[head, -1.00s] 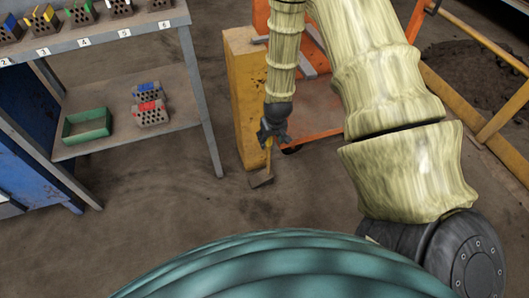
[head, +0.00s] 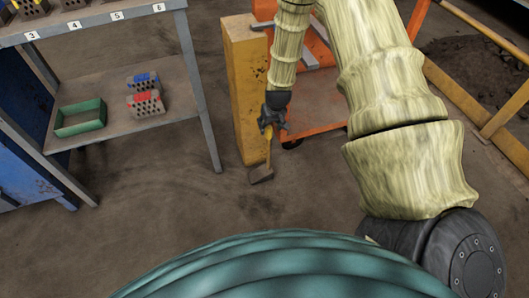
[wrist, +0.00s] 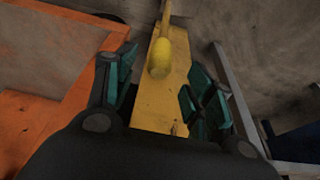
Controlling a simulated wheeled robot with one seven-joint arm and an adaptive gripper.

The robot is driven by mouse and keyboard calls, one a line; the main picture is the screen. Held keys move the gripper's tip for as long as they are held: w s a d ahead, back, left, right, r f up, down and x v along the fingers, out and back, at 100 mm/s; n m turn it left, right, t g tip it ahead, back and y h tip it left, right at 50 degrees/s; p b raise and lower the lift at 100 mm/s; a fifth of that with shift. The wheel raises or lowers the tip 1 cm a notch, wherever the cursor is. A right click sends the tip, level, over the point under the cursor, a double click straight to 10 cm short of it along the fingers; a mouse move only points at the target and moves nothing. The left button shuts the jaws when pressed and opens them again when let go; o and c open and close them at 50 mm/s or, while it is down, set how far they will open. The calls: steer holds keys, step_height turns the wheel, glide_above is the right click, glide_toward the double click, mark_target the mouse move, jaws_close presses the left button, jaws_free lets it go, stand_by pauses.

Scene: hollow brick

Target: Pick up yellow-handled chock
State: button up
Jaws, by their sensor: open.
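My gripper (head: 268,122) hangs down at the top of the handle. In the wrist view my gripper (wrist: 163,65) is open, with a dark green finger on each side of the handle. I see gaps between the handle and the fingers. The block is not clear in the wrist view.
The yellow post (head: 244,90) stands close beside the gripper, with an orange frame (head: 312,110) behind it. A grey shelf table (head: 185,95) at left carries a green tray (head: 80,128) and perforated bricks (head: 146,103). Open floor lies in front.

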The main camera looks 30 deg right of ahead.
mark_target(269, 127)
steer(key=b+x, duration=0.1)
steer(key=x, duration=0.4)
steer(key=shift+r, duration=0.1)
steer(key=shift+c, duration=0.3)
jaws_close()
steer(key=shift+w+r, duration=0.1)
